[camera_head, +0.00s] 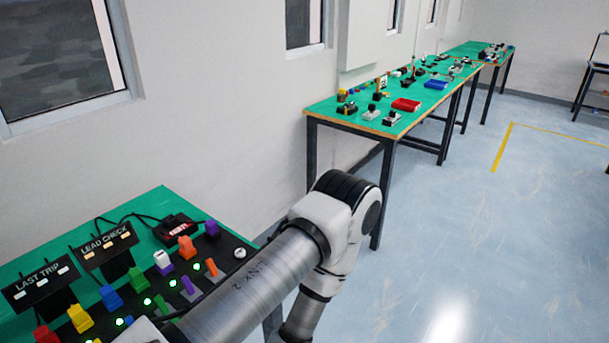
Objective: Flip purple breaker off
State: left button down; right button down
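A dark breaker panel (228,262) lies on the green table at the lower left, with a row of coloured blocks and small levers. A purple lever (187,285) stands on a small grey plate between a green lever (162,305) and an orange lever (211,267). Several green lights glow on the panel. A grey-and-white arm link of mine covers the panel's near right part. Neither gripper is in view.
Black signs reading LAST TRIP (42,284) and LEAD CHECK (107,245) stand behind the panel. A red-and-black device (177,228) with a cable lies by the wall. Further green tables (345,118) with small items line the wall. The blue floor (470,240) at right is clear.

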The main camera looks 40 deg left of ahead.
aim_at(188, 287)
jog(key=i+u, duration=0.2)
jog(key=i, duration=0.35)
jog(key=i+u, duration=0.2)
jog(key=i, duration=0.3)
jog(key=i+l+u, duration=0.2)
jog(key=i, duration=0.35)
jog(key=i+l+u, duration=0.2)
jog(key=i, duration=0.3)
jog(key=i+u, duration=0.25)
jog(key=l+u, duration=0.1)
jog(key=u, duration=3.95)
